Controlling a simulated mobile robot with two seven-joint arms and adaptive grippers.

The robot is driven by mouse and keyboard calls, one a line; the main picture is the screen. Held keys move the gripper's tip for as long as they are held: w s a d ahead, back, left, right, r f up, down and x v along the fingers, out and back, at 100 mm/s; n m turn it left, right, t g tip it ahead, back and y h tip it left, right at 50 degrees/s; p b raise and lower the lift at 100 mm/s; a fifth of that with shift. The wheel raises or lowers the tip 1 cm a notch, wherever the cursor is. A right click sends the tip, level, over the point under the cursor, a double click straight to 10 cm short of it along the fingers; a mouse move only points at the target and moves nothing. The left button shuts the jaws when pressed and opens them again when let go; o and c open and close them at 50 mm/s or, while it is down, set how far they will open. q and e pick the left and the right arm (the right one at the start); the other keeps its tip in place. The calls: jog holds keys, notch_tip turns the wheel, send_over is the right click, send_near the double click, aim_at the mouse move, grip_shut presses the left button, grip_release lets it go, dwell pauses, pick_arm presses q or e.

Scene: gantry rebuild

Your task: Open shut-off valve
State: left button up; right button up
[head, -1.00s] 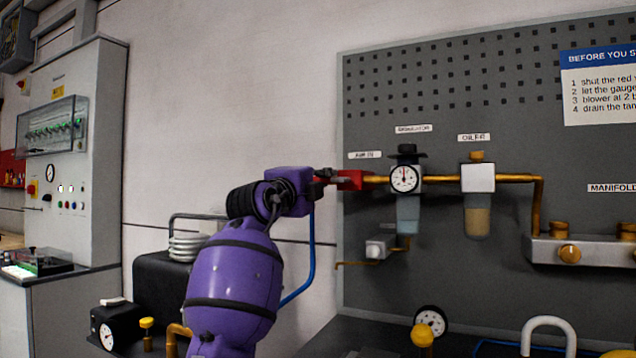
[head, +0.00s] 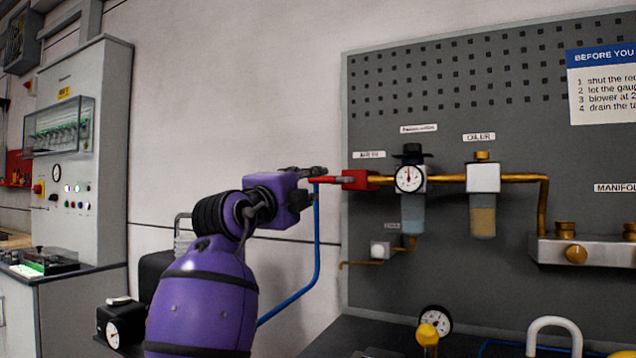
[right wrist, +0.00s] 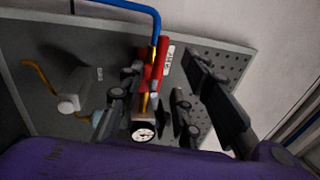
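The red shut-off valve (head: 359,180) sits on the brass pipe at the panel's left edge. Its red handle (head: 326,179) points left, roughly along the pipe line. In the right wrist view the red valve parts (right wrist: 163,62) lie in the gap between the fingers. My right gripper (head: 318,172) is open at the handle's left end; its fingers (right wrist: 165,108) stand apart on either side. Contact with the handle cannot be told. My left gripper is not in view.
A pressure gauge (head: 409,178) on the regulator and an oiler (head: 482,178) follow to the right on the pipe. A blue hose (head: 316,250) hangs below the handle end. The pegboard panel (head: 450,120) stands behind; bare wall (head: 230,90) lies left.

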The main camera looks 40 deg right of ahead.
jog(key=shift+v, duration=2.15)
